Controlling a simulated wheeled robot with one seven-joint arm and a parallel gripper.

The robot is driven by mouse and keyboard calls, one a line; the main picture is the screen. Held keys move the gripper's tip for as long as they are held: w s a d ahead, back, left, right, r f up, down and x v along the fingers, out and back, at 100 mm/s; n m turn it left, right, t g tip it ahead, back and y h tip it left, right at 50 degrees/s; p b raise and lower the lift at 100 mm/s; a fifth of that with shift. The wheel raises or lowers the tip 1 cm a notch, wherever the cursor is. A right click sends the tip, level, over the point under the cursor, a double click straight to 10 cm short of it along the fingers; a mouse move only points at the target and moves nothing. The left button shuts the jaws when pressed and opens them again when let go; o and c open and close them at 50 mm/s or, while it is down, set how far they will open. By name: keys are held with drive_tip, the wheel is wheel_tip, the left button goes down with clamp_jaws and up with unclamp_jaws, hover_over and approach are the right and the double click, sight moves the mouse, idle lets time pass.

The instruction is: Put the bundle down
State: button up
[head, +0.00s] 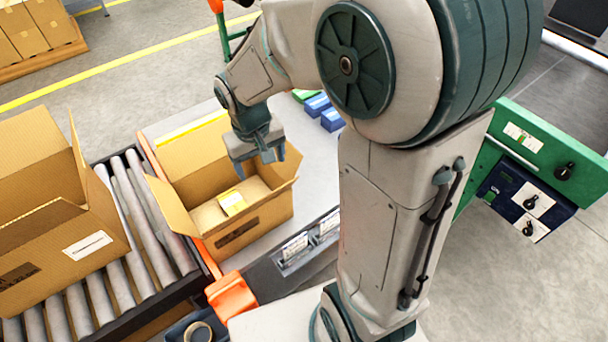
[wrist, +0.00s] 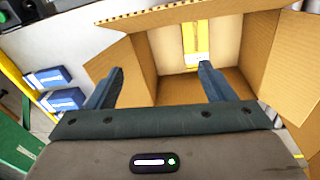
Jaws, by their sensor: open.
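The bundle (head: 208,215) is a pale brown block with a yellow band across its middle. It lies inside an open cardboard box (head: 245,224) on the light table beside the rollers. My gripper (head: 262,160) is above the box's back right part, with its fingers apart and nothing between them. In the wrist view, the open fingers (wrist: 162,75) reach over the box (wrist: 160,62), and the bundle's yellow band (wrist: 195,42) shows beyond them. The bundle appears apart from the fingers. Its lower sides are hidden by the box walls.
A larger open box (head: 62,252) stands on the roller conveyor (head: 135,215) at left. Blue packs (head: 318,105) lie behind my arm. An orange part (head: 232,296) sits at the table's front corner. A green machine panel (head: 552,150) stands at right. Box flaps stick outward.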

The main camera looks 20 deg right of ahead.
drive_tip(key=s+d+r+m, duration=0.1)
drive_tip(key=s+d+r, duration=0.1)
drive_tip(key=s, duration=0.4)
drive_tip(key=s+d+r+t, duration=0.1)
drive_tip(key=s+d+r, duration=0.2)
drive_tip(key=s, duration=0.3)
drive_tip(key=shift+d+r+m+y, duration=0.3)
drive_tip(key=shift+r+m+y, duration=0.1)
drive_tip(key=shift+r, duration=0.25)
